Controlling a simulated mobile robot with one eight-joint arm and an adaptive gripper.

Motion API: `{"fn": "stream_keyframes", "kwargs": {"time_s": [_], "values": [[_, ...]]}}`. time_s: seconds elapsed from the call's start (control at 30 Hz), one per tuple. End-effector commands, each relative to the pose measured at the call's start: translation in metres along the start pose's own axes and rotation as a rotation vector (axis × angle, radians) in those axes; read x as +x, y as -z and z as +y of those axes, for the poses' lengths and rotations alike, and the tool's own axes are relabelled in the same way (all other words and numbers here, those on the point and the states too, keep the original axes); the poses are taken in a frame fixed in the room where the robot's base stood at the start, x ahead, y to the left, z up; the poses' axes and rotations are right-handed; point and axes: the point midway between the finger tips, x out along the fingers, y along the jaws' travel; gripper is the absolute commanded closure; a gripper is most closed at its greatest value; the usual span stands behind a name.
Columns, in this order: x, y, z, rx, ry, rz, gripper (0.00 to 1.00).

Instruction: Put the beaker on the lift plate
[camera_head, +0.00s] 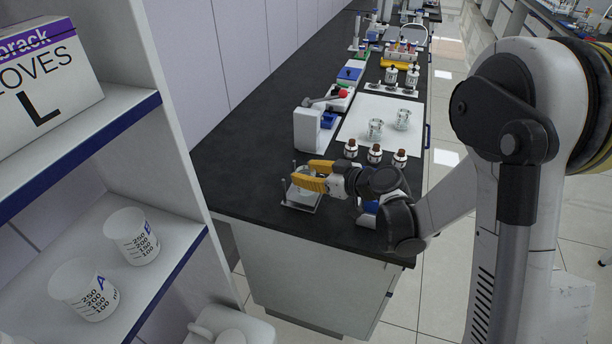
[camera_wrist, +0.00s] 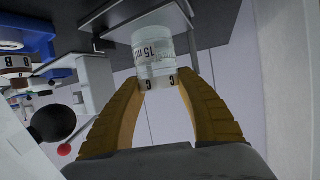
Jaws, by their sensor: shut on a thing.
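My gripper (camera_head: 304,174) has two yellow fingers and is shut on a small clear beaker (camera_wrist: 153,52) with dark markings and a letter C. In the wrist view my fingertips (camera_wrist: 160,80) press on its sides near one end. In the head view the beaker is mostly hidden by my fingers. The lift plate (camera_head: 303,201), a pale square plate on a stand, lies under my fingers at the bench's near left edge. A grey plate (camera_wrist: 118,13) also shows close beyond the beaker in the wrist view. I cannot tell whether beaker and plate touch.
A white box-shaped device (camera_head: 306,130) stands just behind the plate. Several brown-capped bottles (camera_head: 375,153) stand to the right, near my wrist. Two glass beakers (camera_head: 376,128) are on a white mat (camera_head: 357,132). The black bench (camera_head: 235,160) is clear at left. Shelves (camera_head: 150,105) fill the left foreground.

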Motion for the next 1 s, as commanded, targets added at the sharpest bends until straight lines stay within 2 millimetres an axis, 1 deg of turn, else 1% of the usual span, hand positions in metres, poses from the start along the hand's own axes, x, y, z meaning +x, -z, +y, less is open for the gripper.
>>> {"fn": "stream_keyframes", "kwargs": {"time_s": [0.13,0.27,0.3,0.33,0.37,0.63,0.73,0.87,1.0], "values": [[-0.001,0.002,0.000,0.000,0.000,0.000,0.90],[0.001,-0.002,0.000,0.000,0.000,0.000,0.90],[0.001,-0.002,0.000,0.000,0.000,0.000,0.53],[0.001,-0.002,0.000,0.000,0.000,0.000,0.43],[0.001,-0.001,0.000,0.000,0.000,0.000,0.39],[0.000,-0.001,0.000,0.000,0.000,0.000,0.39],[-0.002,0.004,0.000,0.000,0.000,0.000,0.39],[-0.022,0.004,0.001,0.000,-0.002,-0.001,0.39],[-0.056,0.004,0.001,0.001,-0.003,0.000,0.39]]}}
